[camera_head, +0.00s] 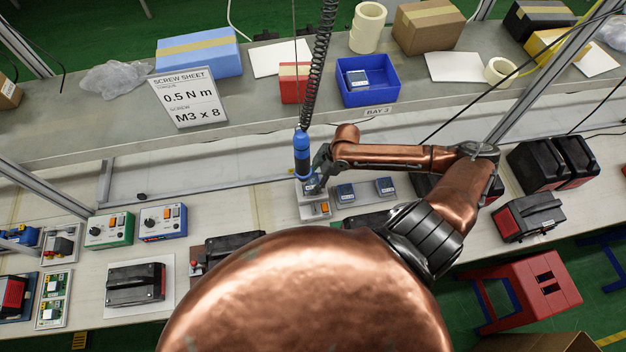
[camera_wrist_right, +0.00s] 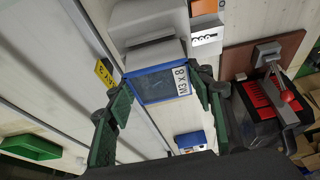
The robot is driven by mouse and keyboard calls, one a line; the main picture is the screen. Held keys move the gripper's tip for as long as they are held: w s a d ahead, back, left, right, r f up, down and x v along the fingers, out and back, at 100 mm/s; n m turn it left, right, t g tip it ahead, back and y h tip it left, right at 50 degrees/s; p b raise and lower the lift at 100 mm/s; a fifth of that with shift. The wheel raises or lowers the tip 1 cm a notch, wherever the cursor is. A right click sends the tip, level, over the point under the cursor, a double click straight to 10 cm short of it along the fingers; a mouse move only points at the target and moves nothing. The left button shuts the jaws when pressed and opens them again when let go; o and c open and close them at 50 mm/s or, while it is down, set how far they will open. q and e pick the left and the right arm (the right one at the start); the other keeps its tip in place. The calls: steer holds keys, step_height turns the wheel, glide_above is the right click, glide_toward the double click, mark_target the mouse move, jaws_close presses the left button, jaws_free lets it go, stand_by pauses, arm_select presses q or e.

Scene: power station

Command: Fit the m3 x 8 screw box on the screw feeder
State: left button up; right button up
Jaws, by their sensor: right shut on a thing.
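The m3 x 8 screw box (camera_wrist_right: 155,87), blue-rimmed with a white "M3 x 8" label, is between the fingers of my right gripper (camera_wrist_right: 165,90), which is shut on it. In the right wrist view the box is against the front of the grey screw feeder (camera_wrist_right: 150,22); whether it is fully seated I cannot tell. In the head view my right gripper (camera_head: 316,180) is at the feeder (camera_head: 308,211), below the hanging blue screwdriver, and largely hides the box. My left gripper is not in view.
Two other small blue-rimmed boxes (camera_head: 345,192) (camera_head: 385,187) lie right of the feeder. The blue screwdriver (camera_head: 302,155) hangs close to my gripper. A sheet (camera_head: 188,98) reads 0.5 N m, M3 x 8. A blue bin (camera_head: 368,82) stands on the shelf behind.

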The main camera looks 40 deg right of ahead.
steer(key=shift+f, duration=0.4)
steer(key=o, duration=1.3)
steer(key=shift+c, duration=0.2)
steer(key=shift+o, duration=0.7)
steer(key=shift+o, duration=1.3)
steer(key=shift+r, duration=0.15)
steer(key=shift+r+p, duration=3.45)
steer(key=shift+p, duration=0.4)
